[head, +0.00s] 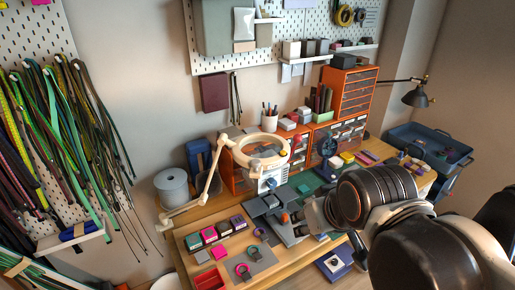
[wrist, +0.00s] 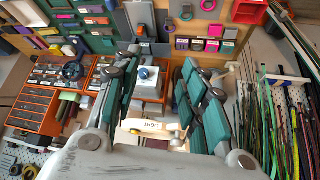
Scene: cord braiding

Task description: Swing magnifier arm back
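The magnifier is a cream lamp with a round ring head (head: 260,152) on a jointed arm (head: 212,182). In the head view its arm rises from the left edge of the bench, and the ring hangs over the back middle of the bench. In the wrist view a cream part marked LIGHT (wrist: 153,130) shows across the space between my gripper's fingers. I cannot tell whether it lies between them or beyond them. My gripper (wrist: 158,68) has teal-padded fingers standing wide apart, with nothing clamped. In the head view my wrist covers part of the bench's right side.
A white device with a blue knob (wrist: 148,73) stands below the ring. Orange drawer units (head: 352,95) line the back. Cords (head: 75,130) hang on the left wall. A blue cart (head: 430,145) stands right.

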